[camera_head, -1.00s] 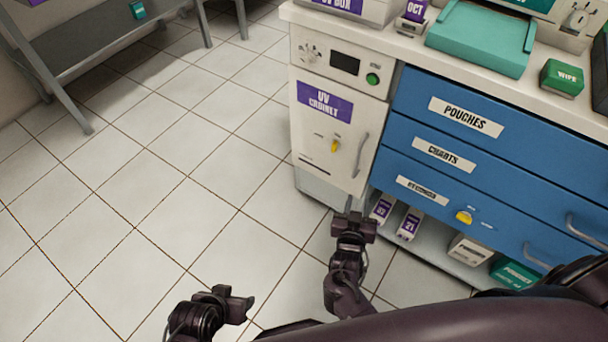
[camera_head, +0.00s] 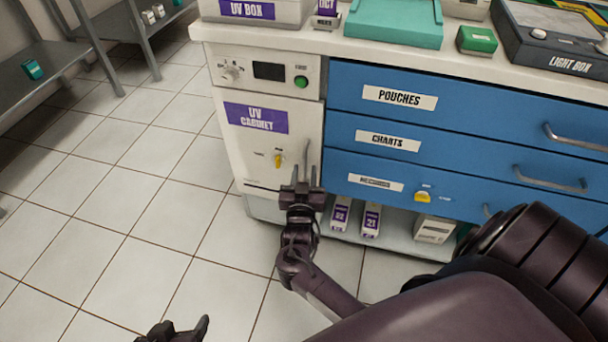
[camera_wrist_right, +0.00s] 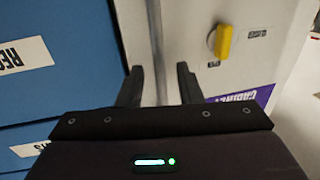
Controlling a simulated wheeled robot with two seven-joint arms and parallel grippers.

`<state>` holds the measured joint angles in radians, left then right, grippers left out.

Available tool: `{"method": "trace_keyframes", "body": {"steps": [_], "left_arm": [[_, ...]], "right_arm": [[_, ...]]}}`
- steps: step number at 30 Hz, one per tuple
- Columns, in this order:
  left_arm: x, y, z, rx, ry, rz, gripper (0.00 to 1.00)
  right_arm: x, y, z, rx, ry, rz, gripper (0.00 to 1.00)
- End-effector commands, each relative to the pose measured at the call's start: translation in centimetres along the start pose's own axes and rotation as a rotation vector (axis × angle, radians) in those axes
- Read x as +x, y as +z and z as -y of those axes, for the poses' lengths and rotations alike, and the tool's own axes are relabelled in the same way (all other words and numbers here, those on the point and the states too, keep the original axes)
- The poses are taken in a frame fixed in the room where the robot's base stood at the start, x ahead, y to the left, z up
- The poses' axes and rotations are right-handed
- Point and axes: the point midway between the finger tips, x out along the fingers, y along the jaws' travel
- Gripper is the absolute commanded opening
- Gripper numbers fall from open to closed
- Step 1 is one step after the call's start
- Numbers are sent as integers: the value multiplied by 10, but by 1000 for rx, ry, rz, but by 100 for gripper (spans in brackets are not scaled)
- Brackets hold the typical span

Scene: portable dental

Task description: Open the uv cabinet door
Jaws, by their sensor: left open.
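The white UV cabinet (camera_head: 265,150) has a purple label and a yellow key-like latch (camera_head: 278,160); its door looks closed. A grey vertical handle (camera_head: 307,158) is on the door's right side. My right gripper (camera_head: 302,180) is at the handle's lower part. In the right wrist view, the right gripper (camera_wrist_right: 160,88) has its fingers apart, with the handle (camera_wrist_right: 154,45) running up between them; I cannot tell whether either finger touches it. The yellow latch also shows there (camera_wrist_right: 223,42). My left gripper (camera_head: 188,326) is open and empty over the floor, partly cut off by the bottom edge.
Blue drawers (camera_head: 430,130) stand right of the cabinet, with small boxes on a low shelf (camera_head: 390,240) below. The counter (camera_head: 380,52) above holds a UV box (camera_head: 250,10) and teal tray. Tiled floor (camera_head: 120,220) left of the cabinet is open.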

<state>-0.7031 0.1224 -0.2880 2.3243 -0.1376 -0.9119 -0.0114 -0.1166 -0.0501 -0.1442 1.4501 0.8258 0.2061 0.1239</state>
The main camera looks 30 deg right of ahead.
Motion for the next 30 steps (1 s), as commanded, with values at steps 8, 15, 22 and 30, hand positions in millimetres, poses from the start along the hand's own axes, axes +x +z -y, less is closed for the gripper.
{"method": "trace_keyframes", "body": {"steps": [8, 15, 22, 30], "left_arm": [[0, -3, 0, 0, -1, -13, 60], [0, -3, 0, 0, -1, -13, 60], [0, -3, 0, 0, -1, -12, 60], [1, -7, 1, 0, -2, -39, 60]], "right_arm": [[2, 0, 0, 0, 0, 0, 33], [2, 0, 0, -1, 0, 0, 4], [2, 0, 0, -1, 0, 1, 0], [3, 1, 4, 0, 4, 1, 0]]}}
